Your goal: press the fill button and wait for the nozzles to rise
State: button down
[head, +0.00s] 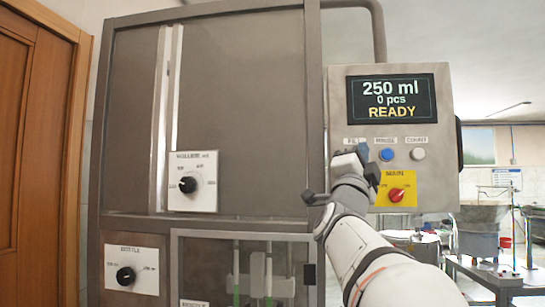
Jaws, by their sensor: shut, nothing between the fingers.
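The control box (337,100) is on the right of the machine. Its display (392,100) reads "250 ml", "0 pcs" and "READY". A "FILL" label (356,142) shows on the panel, and the button under it is hidden behind my gripper. My gripper (361,152) is shut and empty, in front of that spot; I cannot tell whether it touches. A blue button (387,155) and a pale button (417,154) are to its right. Behind the lower window, pale upright parts (257,275) are visible; I cannot tell whether they are the nozzles.
A red main switch (396,195) on a yellow plate is just below the buttons. The volume dial (188,185) and bottle dial (126,276) are on the left. A wooden door (40,150) is at far left. Tables and tubs stand at the right back.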

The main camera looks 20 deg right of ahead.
jog(key=w+d+p, duration=0.3)
jog(key=w+d, duration=0.1)
jog(key=w, duration=0.3)
jog(key=shift+w+d+p, duration=0.25)
jog(key=shift+d+p, duration=0.1)
jog(key=shift+w, duration=0.1)
dwell(1.8)
jog(key=shift+w+d, duration=0.2)
jog(key=shift+w, duration=0.05)
jog(key=shift+w+d+b, duration=0.2)
jog(key=shift+w+b, duration=0.1)
jog(key=shift+w, duration=0.1)
dwell(0.8)
jog(key=shift+s+f, duration=0.1)
jog(key=shift+s+a+b, duration=0.45)
jog(key=shift+s+b, duration=0.15)
jog(key=shift+b, duration=0.2)
